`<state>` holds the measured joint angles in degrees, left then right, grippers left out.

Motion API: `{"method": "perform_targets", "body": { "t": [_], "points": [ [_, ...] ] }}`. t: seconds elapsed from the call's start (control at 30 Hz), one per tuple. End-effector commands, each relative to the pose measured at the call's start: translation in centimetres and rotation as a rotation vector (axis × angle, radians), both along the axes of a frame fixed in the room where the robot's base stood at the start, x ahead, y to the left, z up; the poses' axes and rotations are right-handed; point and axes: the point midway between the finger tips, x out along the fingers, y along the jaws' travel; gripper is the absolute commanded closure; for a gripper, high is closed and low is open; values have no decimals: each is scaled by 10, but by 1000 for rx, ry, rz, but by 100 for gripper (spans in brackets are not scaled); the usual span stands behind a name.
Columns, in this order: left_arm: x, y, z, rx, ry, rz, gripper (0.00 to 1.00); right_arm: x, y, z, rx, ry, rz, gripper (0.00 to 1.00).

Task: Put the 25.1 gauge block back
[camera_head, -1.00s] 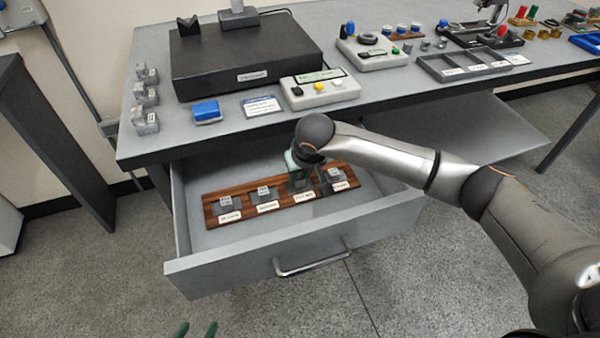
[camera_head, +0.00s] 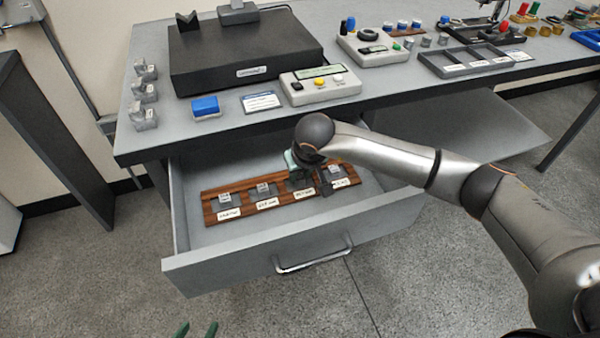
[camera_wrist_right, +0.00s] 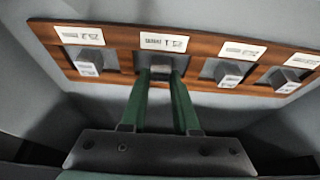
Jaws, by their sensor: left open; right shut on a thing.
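The brown wooden gauge-block holder (camera_head: 240,211) lies in the open drawer, with labelled dark recesses in a row. My right gripper (camera_wrist_right: 160,76) points down at the third recess from the left in the head view, second from the left in the right wrist view. Its green fingers are shut on a small grey gauge block (camera_wrist_right: 161,69), at or in that recess; I cannot tell if it is fully seated. The other recesses hold grey blocks, such as the leftmost one (camera_head: 224,197). My left gripper (camera_head: 197,331) is open and empty at the bottom edge of the head view.
The drawer front with its handle (camera_head: 313,260) stands out below the bench (camera_head: 225,135). Three grey blocks on stands (camera_head: 143,118) are at the bench's left edge. A blue box (camera_head: 205,107) and a grey device (camera_head: 320,86) stand near its front edge. The drawer's near floor is clear.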

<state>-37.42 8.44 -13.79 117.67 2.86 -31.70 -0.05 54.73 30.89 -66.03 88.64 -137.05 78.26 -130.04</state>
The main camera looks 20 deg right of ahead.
Motion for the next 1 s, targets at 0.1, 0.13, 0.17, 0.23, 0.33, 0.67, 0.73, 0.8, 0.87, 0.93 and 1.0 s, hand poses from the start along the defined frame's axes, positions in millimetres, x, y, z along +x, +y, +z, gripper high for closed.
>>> {"method": "perform_targets", "body": {
  "t": [0.1, 0.13, 0.17, 0.23, 0.33, 0.67, 0.73, 0.8, 0.87, 0.93, 1.0],
  "points": [
    [0, 0, -2, 0, -1, 0, 36, 0, 0, -2, 0, -1, 0, 100],
    [0, 0, -2, 0, -1, 0, 36, 0, 0, -2, 0, -1, -1, 100],
    [0, 0, -2, 0, -1, 0, 36, 0, 0, -2, 0, -1, -1, 100],
    [0, 0, -2, 0, -1, 0, 36, 0, 0, -3, 0, -1, -1, 100],
    [0, 0, -2, 0, -1, 0, 36, 0, 0, -3, 0, -1, -1, 100],
    [1, 0, -2, -1, -3, 0, 36, 0, 0, -3, 0, 0, 0, 52],
    [1, 0, -2, -1, -3, 0, 36, 0, 0, -3, 0, 0, 0, 44],
    [1, 0, -2, -1, -3, 0, 36, 0, 0, -3, 0, 0, 0, 36],
    [1, 0, -1, -1, -3, 0, 36, 0, 0, -3, 0, 0, 0, 36],
    [1, 0, -1, -1, -3, 0, 36, 0, 0, -3, 0, 0, 0, 36],
    [1, 0, -1, -1, -3, 0, 36, 0, 0, -3, 0, 1, 0, 34]
  ]
}}
